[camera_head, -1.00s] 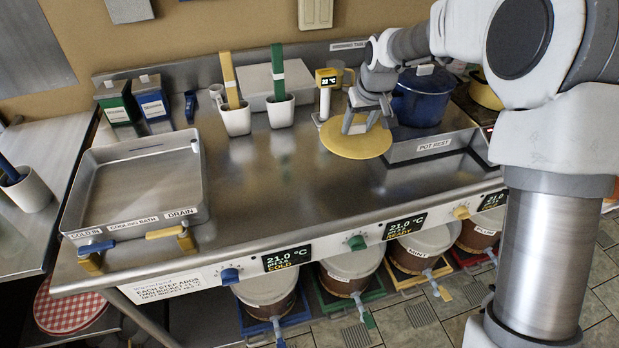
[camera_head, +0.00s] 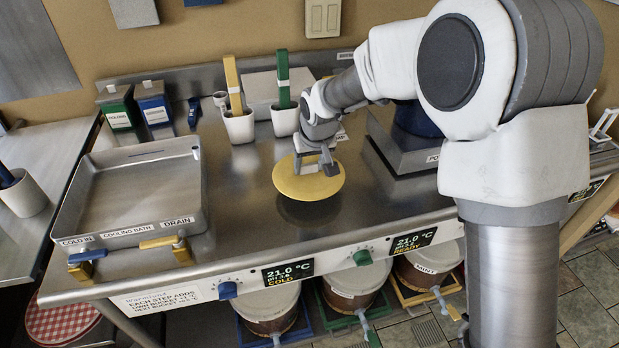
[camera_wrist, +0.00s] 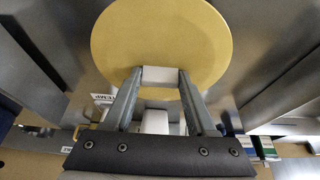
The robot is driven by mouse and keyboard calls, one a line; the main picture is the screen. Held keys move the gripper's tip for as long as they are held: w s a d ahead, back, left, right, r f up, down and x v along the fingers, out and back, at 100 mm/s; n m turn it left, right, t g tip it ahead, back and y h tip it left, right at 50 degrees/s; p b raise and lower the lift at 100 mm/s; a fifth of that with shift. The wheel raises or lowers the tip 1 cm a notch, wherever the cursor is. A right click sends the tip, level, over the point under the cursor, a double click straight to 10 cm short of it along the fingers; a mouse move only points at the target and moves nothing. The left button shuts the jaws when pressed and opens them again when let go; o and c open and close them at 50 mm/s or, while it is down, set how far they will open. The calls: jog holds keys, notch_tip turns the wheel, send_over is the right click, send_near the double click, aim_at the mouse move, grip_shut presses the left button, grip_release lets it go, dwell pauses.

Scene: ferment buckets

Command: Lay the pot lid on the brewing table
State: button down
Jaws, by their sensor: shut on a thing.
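The pot lid (camera_head: 308,185) is a flat yellow disc with a pale block handle. My gripper (camera_head: 317,168) is shut on that handle from above. In the wrist view the lid (camera_wrist: 160,35) fills the top middle, and my gripper's fingertips (camera_wrist: 160,78) hold the white handle between them. The lid hangs roughly level over the steel brewing table (camera_head: 240,185), with a dark shadow or reflection below it. It looks a little above the surface; the exact gap cannot be told.
The cooling bath tray (camera_head: 135,195) is at left. A white cup with a green-handled tool (camera_head: 284,118) and one with a yellow-handled tool (camera_head: 238,125) stand behind the lid. The pot rest (camera_head: 400,150) with the blue pot (camera_head: 415,118) is at right. Steel is bare around the lid.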

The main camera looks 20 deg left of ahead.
aim_at(310, 175)
jog(key=shift+f, duration=2)
jog(key=shift+f+b, duration=0.2)
jog(key=shift+b, duration=0.15)
jog(key=shift+c, duration=1)
grip_release()
jog(key=shift+r, duration=0.1)
jog(key=shift+r+p, duration=0.2)
jog(key=shift+p, duration=0.1)
jog(key=v, duration=1.2)
jog(key=shift+p, duration=0.4)
